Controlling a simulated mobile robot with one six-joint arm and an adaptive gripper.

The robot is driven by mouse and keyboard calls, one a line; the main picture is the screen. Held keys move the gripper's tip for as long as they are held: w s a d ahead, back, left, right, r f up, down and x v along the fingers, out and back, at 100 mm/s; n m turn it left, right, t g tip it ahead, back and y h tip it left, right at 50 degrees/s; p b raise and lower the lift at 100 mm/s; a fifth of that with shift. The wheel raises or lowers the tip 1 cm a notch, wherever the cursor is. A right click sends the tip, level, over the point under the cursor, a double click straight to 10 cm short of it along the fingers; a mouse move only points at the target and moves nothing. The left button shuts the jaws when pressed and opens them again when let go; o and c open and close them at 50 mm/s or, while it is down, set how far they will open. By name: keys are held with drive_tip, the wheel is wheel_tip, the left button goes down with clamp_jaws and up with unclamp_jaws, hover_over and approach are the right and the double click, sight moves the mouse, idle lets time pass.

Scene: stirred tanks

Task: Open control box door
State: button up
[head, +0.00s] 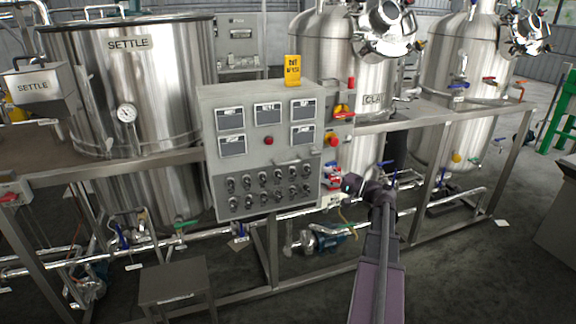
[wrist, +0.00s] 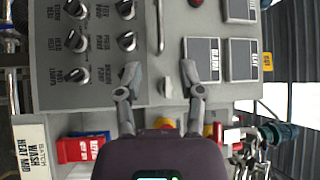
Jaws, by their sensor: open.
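The grey control box (head: 262,150) stands on the frame in front of the tanks, with its front door closed. Its face carries several dark display panels, a red button and rows of black knobs. A thin bar handle (wrist: 160,27) runs along the face, and it also shows in the head view (head: 291,161). A small pale latch-like block (wrist: 167,88) sits near the door edge. My gripper (wrist: 162,78) is open and empty, its two fingers on either side of the block in the wrist view. I cannot tell whether they touch the box.
Red and blue switch boxes (wrist: 80,149) and a red-and-yellow switch sit beside the control box. A yellow tag (head: 292,70) stands on its top. Steel tanks (head: 140,100) and pipes lie behind.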

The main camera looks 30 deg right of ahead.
sight(288, 163)
drive_tip(key=shift+a, duration=0.1)
drive_tip(key=shift+p+x, duration=0.9)
drive_tip(key=shift+x, duration=5.95)
clamp_jaws()
